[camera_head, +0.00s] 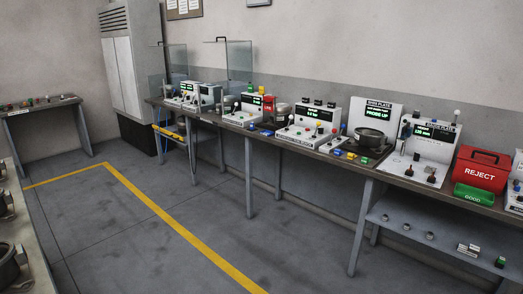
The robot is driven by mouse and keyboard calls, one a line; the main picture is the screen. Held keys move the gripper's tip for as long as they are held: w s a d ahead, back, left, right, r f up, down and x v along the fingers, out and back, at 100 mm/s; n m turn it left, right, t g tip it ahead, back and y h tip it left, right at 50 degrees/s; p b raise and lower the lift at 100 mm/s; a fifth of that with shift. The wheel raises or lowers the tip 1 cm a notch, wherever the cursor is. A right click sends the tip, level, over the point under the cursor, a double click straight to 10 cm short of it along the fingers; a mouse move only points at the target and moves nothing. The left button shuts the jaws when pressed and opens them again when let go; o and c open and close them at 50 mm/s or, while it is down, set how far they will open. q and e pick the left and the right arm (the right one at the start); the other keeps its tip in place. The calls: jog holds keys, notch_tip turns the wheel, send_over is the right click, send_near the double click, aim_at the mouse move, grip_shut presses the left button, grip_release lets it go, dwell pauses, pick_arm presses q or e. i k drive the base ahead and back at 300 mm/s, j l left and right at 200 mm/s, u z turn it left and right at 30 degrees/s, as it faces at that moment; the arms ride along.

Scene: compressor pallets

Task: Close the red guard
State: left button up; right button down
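No part is clear enough for me to name as the red guard. A small red part (268,104) stands beside a white test station (247,110) in the middle of the long bench; its shape is too small to make out. Two clear upright panels (239,62) and (177,62) stand at the bench's far left part, but they look colourless. A red box marked REJECT (481,170) sits at the right end. Neither of my grippers is in view.
The long grey bench (270,131) runs along the wall with several stations on it. A tall cabinet (128,70) stands at its far left end. A small side table (40,106) is at the left. The floor (120,230) with a yellow line is clear.

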aim_at(268, 100)
jog(key=i+l+z, duration=0.1)
jog(key=i+z, duration=0.25)
jog(key=i, duration=1.4)
jog(key=i+l+u, duration=0.15)
jog(key=i+u, duration=0.25)
jog(key=i, duration=0.25)
jog(key=i+l+u, duration=0.4)
jog(key=i, duration=0.25)
jog(key=i+l+u, duration=0.35)
jog(key=i+l, duration=0.15)
jog(key=i, duration=0.1)
